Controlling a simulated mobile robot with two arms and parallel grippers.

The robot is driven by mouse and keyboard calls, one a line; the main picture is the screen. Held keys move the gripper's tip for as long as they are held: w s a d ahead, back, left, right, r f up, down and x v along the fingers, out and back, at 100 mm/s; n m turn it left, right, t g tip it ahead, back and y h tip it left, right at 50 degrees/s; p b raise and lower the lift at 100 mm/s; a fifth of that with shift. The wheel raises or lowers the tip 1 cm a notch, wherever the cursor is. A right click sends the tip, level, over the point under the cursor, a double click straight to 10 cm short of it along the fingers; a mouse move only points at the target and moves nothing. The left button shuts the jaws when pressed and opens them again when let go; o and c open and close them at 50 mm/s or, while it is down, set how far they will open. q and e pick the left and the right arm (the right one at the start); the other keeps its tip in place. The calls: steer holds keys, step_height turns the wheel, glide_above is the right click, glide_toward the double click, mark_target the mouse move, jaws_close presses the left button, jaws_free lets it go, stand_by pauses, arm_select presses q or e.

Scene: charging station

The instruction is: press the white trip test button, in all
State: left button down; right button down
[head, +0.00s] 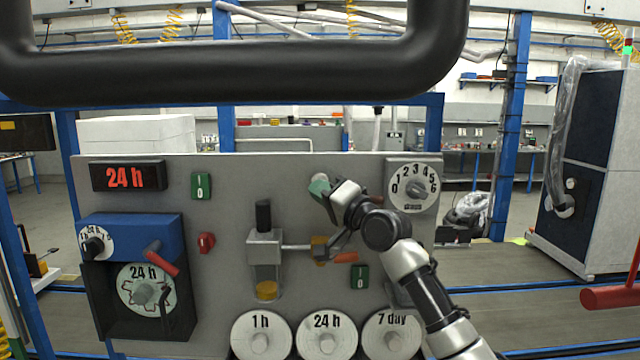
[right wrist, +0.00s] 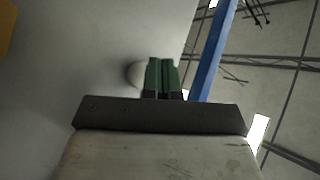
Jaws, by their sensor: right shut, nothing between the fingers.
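The grey upright panel (head: 225,235) fills the middle of the head view. My right gripper (head: 319,187) is shut and empty, with its green fingertips at the panel's upper part, left of the 0-to-6 dial. In the right wrist view the shut green fingers (right wrist: 163,76) stand side by side. A pale round button (right wrist: 134,73) shows on the panel surface just behind and left of them, partly covered. I cannot tell whether the fingertips touch it. In the head view the gripper mostly hides this spot. My left gripper is not in view.
The panel also carries the numbered dial (head: 412,188), a red 24 h display (head: 127,177), green switches (head: 201,186), a red knob (head: 206,242) and a lever with an orange end (head: 345,257). Round discs (head: 327,335) line its bottom. A blue post (head: 508,120) stands behind at right.

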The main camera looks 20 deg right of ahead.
steer(key=shift+w+d, duration=0.1)
steer(key=shift+w, duration=0.05)
stand_by(0.7)
steer(key=shift+w, duration=0.25)
steer(key=shift+w+d+b, duration=0.15)
steer(key=shift+w+b, duration=0.25)
stand_by(0.7)
steer(key=shift+s+r, duration=0.1)
steer(key=shift+s+a+p, duration=0.2)
steer(key=shift+s+p, duration=0.4)
steer(key=shift+s, duration=0.1)
